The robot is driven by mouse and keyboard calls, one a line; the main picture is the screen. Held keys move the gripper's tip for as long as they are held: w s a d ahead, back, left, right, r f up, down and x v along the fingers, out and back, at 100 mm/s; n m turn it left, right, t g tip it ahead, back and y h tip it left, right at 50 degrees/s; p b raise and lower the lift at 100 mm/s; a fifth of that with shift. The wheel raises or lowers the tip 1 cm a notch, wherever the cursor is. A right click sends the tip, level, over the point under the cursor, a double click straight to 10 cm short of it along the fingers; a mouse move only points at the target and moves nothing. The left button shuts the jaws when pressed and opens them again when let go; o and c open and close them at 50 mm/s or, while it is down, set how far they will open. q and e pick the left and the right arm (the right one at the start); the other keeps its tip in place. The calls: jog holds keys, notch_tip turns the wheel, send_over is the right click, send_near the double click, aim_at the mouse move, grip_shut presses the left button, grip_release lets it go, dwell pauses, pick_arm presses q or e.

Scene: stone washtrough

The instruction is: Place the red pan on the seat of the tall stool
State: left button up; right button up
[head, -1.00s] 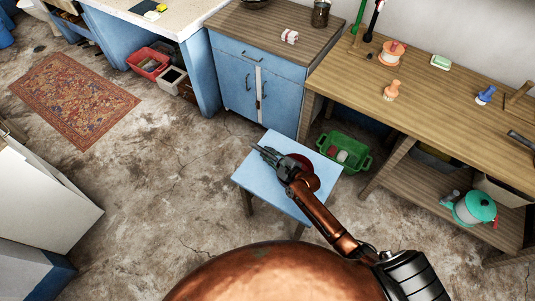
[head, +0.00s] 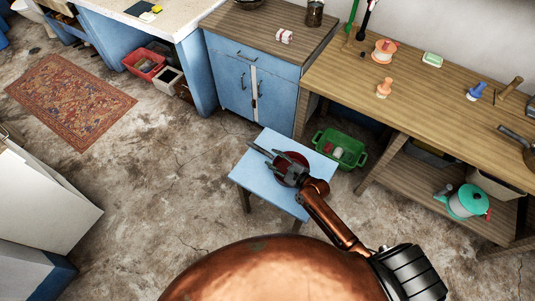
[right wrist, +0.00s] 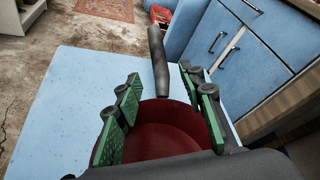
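The red pan (head: 291,160) is at the blue seat of the tall stool (head: 250,178), towards its right side, and appears to rest on it. In the right wrist view the red pan (right wrist: 160,135) is upright, with its dark handle (right wrist: 158,62) pointing away over the seat (right wrist: 75,85). My right gripper (head: 262,153) is over the pan. In the wrist view its green-padded fingers (right wrist: 163,98) are spread wide on either side of the pan and handle. Contact with the pan's sides cannot be told. My left gripper is out of view.
A green basket (head: 341,149) stands on the floor just behind the stool. A blue cabinet (head: 232,85) and a wooden workbench (head: 420,95) stand beyond. The floor left of the stool is open, with a patterned rug (head: 70,98) farther off.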

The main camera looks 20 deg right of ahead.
jog(key=v, duration=0.5)
jog(key=shift+p, duration=0.35)
jog(key=shift+f, duration=0.1)
